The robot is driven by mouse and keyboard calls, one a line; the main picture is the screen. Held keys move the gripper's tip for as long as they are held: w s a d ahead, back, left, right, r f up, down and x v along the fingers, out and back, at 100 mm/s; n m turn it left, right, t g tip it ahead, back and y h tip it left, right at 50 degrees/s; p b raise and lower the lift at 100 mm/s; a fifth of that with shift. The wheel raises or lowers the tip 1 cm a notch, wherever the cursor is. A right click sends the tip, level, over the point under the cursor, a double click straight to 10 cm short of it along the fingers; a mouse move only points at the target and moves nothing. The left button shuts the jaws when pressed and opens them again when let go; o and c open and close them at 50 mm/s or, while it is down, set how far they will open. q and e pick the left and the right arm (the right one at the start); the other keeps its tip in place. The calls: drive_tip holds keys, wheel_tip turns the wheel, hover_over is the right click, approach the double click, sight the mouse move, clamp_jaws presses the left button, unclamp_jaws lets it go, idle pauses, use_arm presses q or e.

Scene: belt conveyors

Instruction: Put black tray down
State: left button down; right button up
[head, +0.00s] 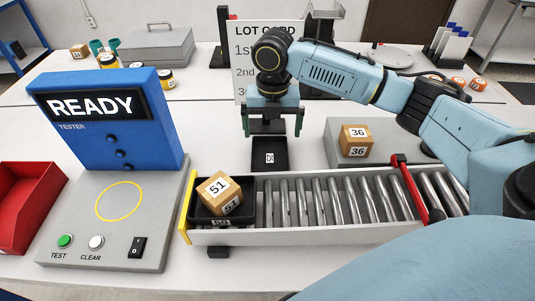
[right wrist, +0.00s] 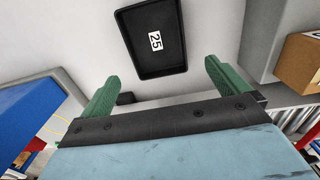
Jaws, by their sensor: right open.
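A small empty black tray (head: 261,149) with a white label 25 lies on the white table behind the roller conveyor. It also shows whole in the right wrist view (right wrist: 140,30). My right gripper (head: 272,133) hangs above it, with its green fingers (right wrist: 161,72) spread wide. The fingers are apart from the tray and nothing is between them. A second black tray (head: 243,216) sits at the left end of the conveyor and holds a box labelled 51 (head: 218,192). My left gripper is not in view.
A tester (head: 106,110) reading READY stands at the left, beside a red bin (head: 25,205). The roller conveyor (head: 340,202) runs across the front, with a red bar (head: 410,187) over it. A box labelled 36 (head: 357,142) sits on a grey block (head: 335,152) at the right.

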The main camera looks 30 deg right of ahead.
sight(270, 161)
wheel_tip(270, 161, down, 3)
drive_tip(key=shift+w+r, duration=0.1)
drive_tip(key=shift+f, duration=0.55)
drive_tip(key=f, duration=0.3)
drive_tip(key=shift+a+f, duration=0.2)
drive_tip(key=shift+f, duration=0.15)
drive_tip(key=shift+f+b, duration=0.3)
drive_tip(key=shift+f, duration=0.25)
drive_tip(key=shift+c, duration=0.6)
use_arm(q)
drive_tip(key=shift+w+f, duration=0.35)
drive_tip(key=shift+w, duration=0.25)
use_arm(e)
drive_tip(key=c, duration=0.7)
